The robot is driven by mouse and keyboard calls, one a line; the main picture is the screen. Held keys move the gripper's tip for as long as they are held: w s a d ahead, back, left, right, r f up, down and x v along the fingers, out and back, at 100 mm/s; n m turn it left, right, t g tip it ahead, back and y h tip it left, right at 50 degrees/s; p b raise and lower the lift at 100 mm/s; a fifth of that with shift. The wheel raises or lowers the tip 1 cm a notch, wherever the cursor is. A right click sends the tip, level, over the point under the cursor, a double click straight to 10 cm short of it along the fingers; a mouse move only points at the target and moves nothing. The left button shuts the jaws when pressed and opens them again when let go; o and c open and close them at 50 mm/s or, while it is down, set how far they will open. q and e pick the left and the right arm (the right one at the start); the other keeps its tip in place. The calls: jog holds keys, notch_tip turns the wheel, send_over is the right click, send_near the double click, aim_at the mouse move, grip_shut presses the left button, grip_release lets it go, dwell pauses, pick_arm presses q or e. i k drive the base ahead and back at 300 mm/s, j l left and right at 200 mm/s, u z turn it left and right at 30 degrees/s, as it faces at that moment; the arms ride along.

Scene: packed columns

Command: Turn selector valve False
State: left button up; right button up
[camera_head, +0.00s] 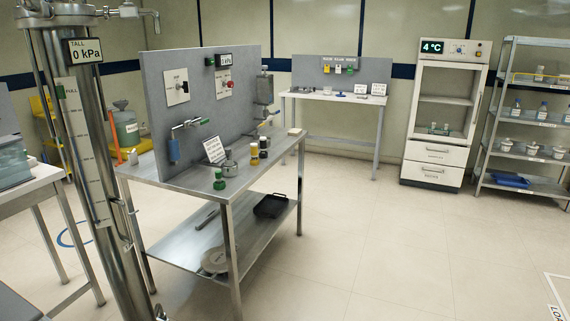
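The grey upright panel (200,125) on the steel bench carries two white plates with dial-like controls. The left plate (176,87) has a dark handle, and the right plate (224,85) has a red knob. Their lettering is too small to read, so I cannot tell for sure which is the selector valve or how it is set. Neither of my grippers is in view.
A tall steel column (92,150) with a 0 kPa display stands close at the left. The bench (165,172) holds small bottles and a label card. A back table (300,96), a 4 °C cabinet (440,160) and a shelf rack (481,145) stand behind. The floor (400,250) at right is mostly clear.

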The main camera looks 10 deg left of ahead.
aim_at(201, 122)
jog(key=i+l+u, duration=0.15)
jog(key=u, duration=0.2)
jog(key=i+l+u, duration=0.55)
jog(key=u, duration=0.15)
jog(key=i+l, duration=0.35)
jog(key=i, duration=0.15)
jog(key=i+l, duration=0.35)
jog(key=i+l+z, duration=0.1)
jog(key=i+l, duration=0.25)
jog(key=i, duration=0.25)
jog(key=i+l, duration=0.35)
jog(key=i+l+z, duration=0.1)
jog(key=i+l, duration=0.2)
jog(key=i, duration=0.3)
